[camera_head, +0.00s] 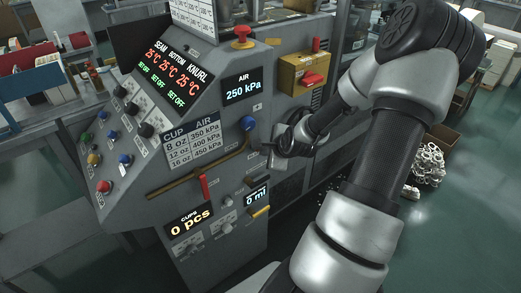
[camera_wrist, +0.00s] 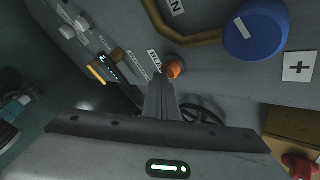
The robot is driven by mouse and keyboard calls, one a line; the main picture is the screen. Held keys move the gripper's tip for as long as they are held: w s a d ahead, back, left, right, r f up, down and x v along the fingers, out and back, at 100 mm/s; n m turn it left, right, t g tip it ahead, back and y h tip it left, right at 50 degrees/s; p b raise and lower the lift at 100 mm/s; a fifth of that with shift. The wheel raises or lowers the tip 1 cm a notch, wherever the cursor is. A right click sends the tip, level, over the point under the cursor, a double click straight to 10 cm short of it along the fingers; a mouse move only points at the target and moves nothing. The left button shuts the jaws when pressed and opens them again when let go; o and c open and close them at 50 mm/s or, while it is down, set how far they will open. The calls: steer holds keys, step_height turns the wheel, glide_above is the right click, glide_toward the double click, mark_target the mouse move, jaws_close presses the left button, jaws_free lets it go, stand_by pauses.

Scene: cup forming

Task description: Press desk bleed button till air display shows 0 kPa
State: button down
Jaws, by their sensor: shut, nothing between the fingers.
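The air display (camera_head: 242,88) on the sloped desk panel reads 250 kPa. In the wrist view an orange round button (camera_wrist: 174,69) sits on the grey panel beside a small label (camera_wrist: 154,60), which I cannot read fully. My gripper (camera_wrist: 160,82) is shut and empty, its fingertips just beside and below the orange button in that view; I cannot tell whether they touch it. In the head view my gripper (camera_head: 272,158) is close to the panel, right of the brown pipe, and the orange button cannot be made out there.
A blue knob (camera_head: 248,123) stands above my gripper; it also shows in the wrist view (camera_wrist: 257,30). A brown pipe (camera_head: 205,173) runs along the panel. A yellow box with a red switch (camera_head: 312,78) is up right. A red lever (camera_head: 205,188) sticks out lower left.

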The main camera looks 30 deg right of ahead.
steer(key=shift+s, duration=0.1)
steer(key=shift+s+p, duration=0.6)
steer(key=shift+s, duration=0.2)
steer(key=s+p, duration=0.2)
steer(key=s, duration=0.3)
steer(key=shift+d, duration=0.2)
stand_by(0.7)
